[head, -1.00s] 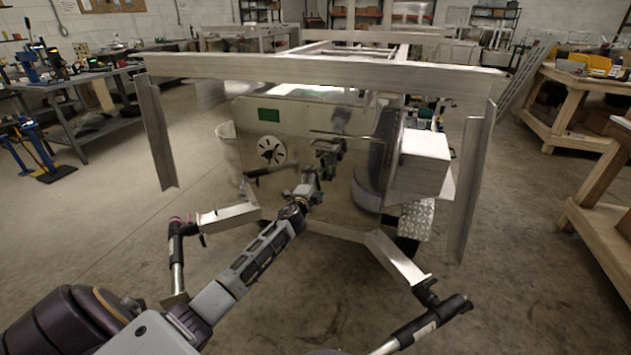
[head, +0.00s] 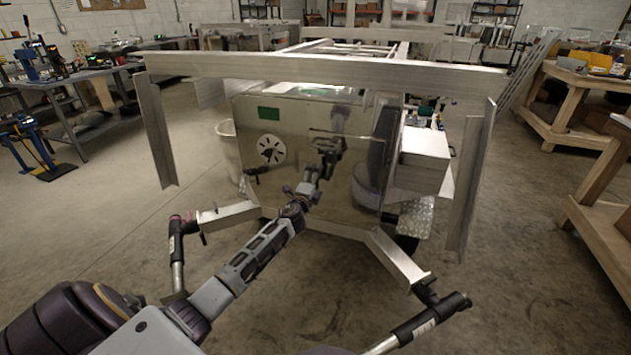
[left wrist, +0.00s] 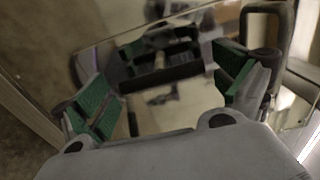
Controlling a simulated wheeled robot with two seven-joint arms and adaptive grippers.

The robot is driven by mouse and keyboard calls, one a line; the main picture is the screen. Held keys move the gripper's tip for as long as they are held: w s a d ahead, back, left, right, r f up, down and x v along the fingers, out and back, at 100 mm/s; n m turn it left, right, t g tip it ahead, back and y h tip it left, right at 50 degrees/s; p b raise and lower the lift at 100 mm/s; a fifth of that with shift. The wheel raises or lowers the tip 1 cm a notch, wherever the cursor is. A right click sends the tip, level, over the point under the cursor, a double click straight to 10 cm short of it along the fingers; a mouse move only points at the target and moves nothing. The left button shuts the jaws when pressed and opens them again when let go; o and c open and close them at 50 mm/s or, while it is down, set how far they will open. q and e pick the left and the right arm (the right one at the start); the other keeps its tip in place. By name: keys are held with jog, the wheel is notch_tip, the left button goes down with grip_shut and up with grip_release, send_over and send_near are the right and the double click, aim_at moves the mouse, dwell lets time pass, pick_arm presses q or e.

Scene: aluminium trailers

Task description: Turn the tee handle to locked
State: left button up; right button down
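The trailer's shiny box panel (head: 300,115) stands ahead of me, with a round vent and a green label on its face. My left gripper (head: 325,160) is in front of the panel, right of the vent. In the left wrist view its green-padded fingers (left wrist: 165,92) are spread wide. A dark crossbar (left wrist: 162,78) shows between them; it looks like the tee handle, apart from both pads. The panel mirrors the gripper, so handle and reflection are hard to separate. Whether the handle is locked cannot be told. My right gripper is not in view.
An aluminium crossbeam (head: 320,68) runs above the panel, with a hanging upright at each end. Angled frame legs with black-gripped jacks flank my arm. A white bin (head: 228,145) stands left of the panel. Workbenches line both sides; open floor lies between.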

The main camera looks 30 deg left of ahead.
pick_arm(q)
jog(key=v, duration=1.2)
dwell(1.1)
jog(key=shift+d, duration=0.1)
dwell(0.6)
